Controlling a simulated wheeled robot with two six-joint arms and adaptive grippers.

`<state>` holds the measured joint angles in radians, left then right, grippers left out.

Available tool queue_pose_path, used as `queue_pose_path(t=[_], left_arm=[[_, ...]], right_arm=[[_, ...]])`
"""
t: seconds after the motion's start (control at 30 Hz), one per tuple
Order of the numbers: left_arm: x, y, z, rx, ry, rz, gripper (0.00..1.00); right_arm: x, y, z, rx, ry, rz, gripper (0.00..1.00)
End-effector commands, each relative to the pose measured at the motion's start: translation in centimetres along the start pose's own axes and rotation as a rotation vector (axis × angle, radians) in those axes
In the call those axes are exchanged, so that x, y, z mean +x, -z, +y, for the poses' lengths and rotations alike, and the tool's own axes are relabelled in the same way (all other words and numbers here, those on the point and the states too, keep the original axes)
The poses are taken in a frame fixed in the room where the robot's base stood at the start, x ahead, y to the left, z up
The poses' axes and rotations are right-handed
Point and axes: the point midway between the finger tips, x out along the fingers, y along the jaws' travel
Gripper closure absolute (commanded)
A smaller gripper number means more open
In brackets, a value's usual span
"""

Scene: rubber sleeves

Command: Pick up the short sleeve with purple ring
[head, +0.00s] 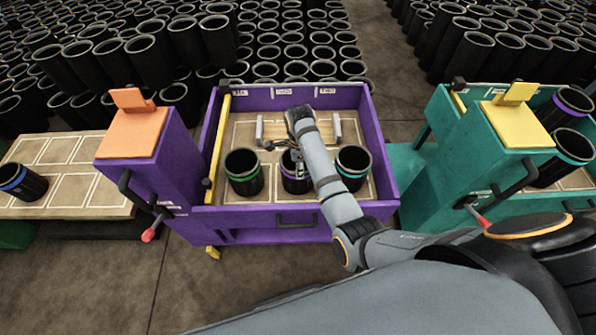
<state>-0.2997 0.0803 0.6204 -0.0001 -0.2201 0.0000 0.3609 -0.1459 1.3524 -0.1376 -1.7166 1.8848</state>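A short black sleeve with a purple ring (295,187) stands upright in the purple cart (384,170), in the middle of a row of three. My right arm comes in from the right and covers part of it. My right gripper (297,160) is at the rim of this sleeve, pointing down. Its fingers are small and partly hidden, so I cannot tell whether they are open or shut, or whether they touch the sleeve. My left gripper is not in view.
A green-ringed sleeve (243,174) stands to the left and a teal-ringed sleeve (353,168) to the right, close by. The teal cart (440,165) at right holds another purple-ringed sleeve (567,107). A blue-ringed sleeve (22,182) is at far left. Cart walls surround the row.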

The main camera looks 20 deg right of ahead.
Motion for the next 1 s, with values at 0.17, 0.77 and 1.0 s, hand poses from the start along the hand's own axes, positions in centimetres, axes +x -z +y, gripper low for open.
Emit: queue_pose_path(t=[0.17, 0.77, 1.0], left_arm=[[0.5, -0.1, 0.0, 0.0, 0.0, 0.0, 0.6], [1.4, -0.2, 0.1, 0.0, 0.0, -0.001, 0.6], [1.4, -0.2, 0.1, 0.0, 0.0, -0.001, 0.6]], right_arm=[[2.9, 0.0, 0.0, -0.001, 0.0, 0.001, 0.66], [8.5, -0.3, -0.2, -0.002, 0.001, 0.0, 0.66], [8.5, -0.3, -0.2, -0.002, 0.001, 0.0, 0.76]])
